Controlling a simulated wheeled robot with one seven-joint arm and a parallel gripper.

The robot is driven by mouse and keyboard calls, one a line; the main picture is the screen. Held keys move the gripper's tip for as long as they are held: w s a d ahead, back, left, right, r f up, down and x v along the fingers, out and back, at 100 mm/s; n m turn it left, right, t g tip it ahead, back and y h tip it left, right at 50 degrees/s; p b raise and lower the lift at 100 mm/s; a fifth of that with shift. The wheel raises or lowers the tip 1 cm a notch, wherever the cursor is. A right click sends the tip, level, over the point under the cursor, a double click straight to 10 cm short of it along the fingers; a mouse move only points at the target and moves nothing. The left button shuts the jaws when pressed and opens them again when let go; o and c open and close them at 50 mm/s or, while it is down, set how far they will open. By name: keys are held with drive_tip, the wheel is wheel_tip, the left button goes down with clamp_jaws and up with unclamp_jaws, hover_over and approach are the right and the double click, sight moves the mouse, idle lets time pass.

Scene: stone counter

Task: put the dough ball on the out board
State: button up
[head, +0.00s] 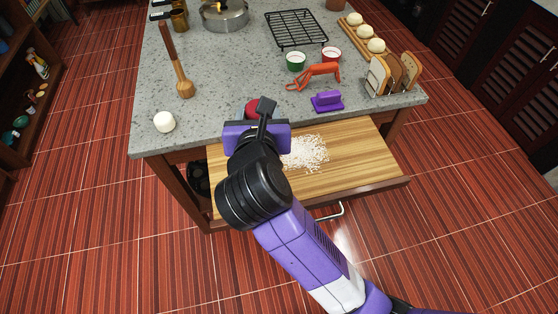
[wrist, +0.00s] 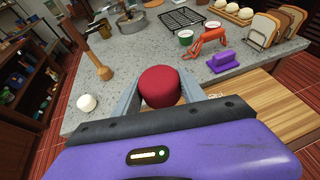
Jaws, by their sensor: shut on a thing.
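My gripper (wrist: 160,98) is shut on a red round-topped object (wrist: 160,84), with one finger on each side. In the head view only part of this red object (head: 253,108) shows beyond my wrist, above the counter's front edge. Several pale dough balls (head: 355,19) sit in a row on a narrow wooden board at the back right. A white rounded lump (head: 164,121) lies alone at the counter's front left; I cannot tell if it is dough. The pulled-out wooden board (head: 352,155) below the counter edge carries a scatter of white bits (head: 305,152). My arm hides part of it.
A purple-handled tool (head: 327,101), an orange tool (head: 318,73), two small bowls and a rack of bread slices (head: 392,75) stand right of my gripper. A wooden masher (head: 183,82) stands left. A black wire rack (head: 296,28) and a pot are behind. The counter's middle is clear.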

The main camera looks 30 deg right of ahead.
wheel_tip(320, 180, down, 19)
drive_tip(key=shift+r+b, duration=0.1)
drive_tip(key=shift+b, duration=1.15)
drive_tip(key=shift+f, duration=0.2)
drive_tip(key=o, duration=1.4)
drive_tip(key=shift+r, duration=0.15)
drive_tip(key=v, duration=1.2)
